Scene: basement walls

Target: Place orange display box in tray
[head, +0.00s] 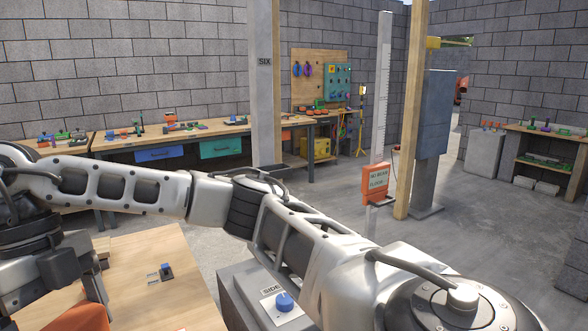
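My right arm crosses the picture from the bottom right to the left. Its gripper (78,290) hangs over the wooden table at the lower left, just above the orange surface. Its fingertips are hidden or cut off, so its grip is unclear. My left gripper is not in view. No tray is clearly visible.
The near wooden table (178,262) carries a small blue-and-dark part (166,271). A grey box (243,291) with a blue knob (284,301) and a SIDE label stands beside it. Workbenches line the walls. A wooden post (411,120) rises at right. Concrete floor is open beyond.

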